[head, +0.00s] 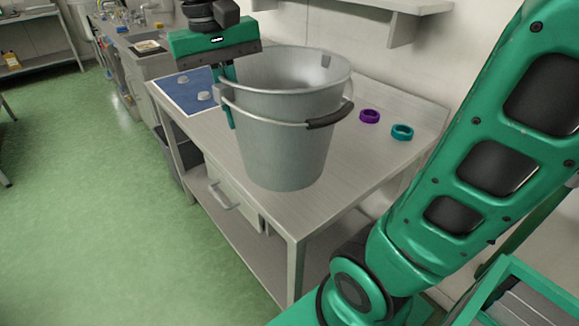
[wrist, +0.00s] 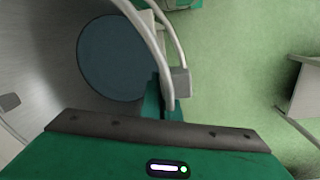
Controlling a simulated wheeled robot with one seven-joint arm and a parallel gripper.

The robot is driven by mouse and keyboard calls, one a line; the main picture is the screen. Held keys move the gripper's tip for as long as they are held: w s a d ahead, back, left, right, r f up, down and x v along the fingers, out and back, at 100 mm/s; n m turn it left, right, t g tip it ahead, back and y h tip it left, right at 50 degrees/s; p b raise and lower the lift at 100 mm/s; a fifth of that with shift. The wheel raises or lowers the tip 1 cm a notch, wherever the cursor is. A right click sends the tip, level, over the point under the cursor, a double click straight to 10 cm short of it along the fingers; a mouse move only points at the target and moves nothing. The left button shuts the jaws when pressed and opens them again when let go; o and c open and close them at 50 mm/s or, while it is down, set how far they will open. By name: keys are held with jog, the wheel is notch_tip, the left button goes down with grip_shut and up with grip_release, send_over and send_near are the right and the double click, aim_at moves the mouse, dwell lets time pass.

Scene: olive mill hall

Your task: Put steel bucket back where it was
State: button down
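The steel bucket (head: 285,150) is grey, upright, and over the front part of the workbench (head: 345,190). I cannot tell whether its base touches the top. Its wire handle with a dark grip hangs down on the near side. My gripper (head: 228,98) comes from above at the bucket's left rim, with a finger reaching down outside the wall. In the wrist view, the bucket (wrist: 55,60) shows from above, empty inside, with its rim running between the fingers of my gripper (wrist: 164,100). The gripper appears shut on the rim; the fingertips are partly hidden.
A blue mat (head: 180,97) with two small grey weights lies on the bench's left end. A purple ring (head: 369,116) and a teal ring (head: 402,132) lie right of the bucket. A wall shelf (head: 400,30) hangs above. Green floor (head: 90,200) is free at left.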

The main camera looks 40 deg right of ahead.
jog(key=shift+d+r, duration=0.1)
jog(key=shift+d, duration=0.1)
jog(key=shift+d, duration=0.1)
jog(key=shift+w+d, duration=0.1)
jog(key=shift+d, duration=0.05)
jog(key=w+d+f, duration=0.8)
jog(key=f, duration=0.3)
jog(key=shift+d, duration=0.2)
dwell(0.3)
jog(key=shift+f, duration=0.1)
jog(key=c, duration=2.3)
grip_release()
jog(key=shift+f, duration=0.1)
jog(key=shift+o, duration=1.4)
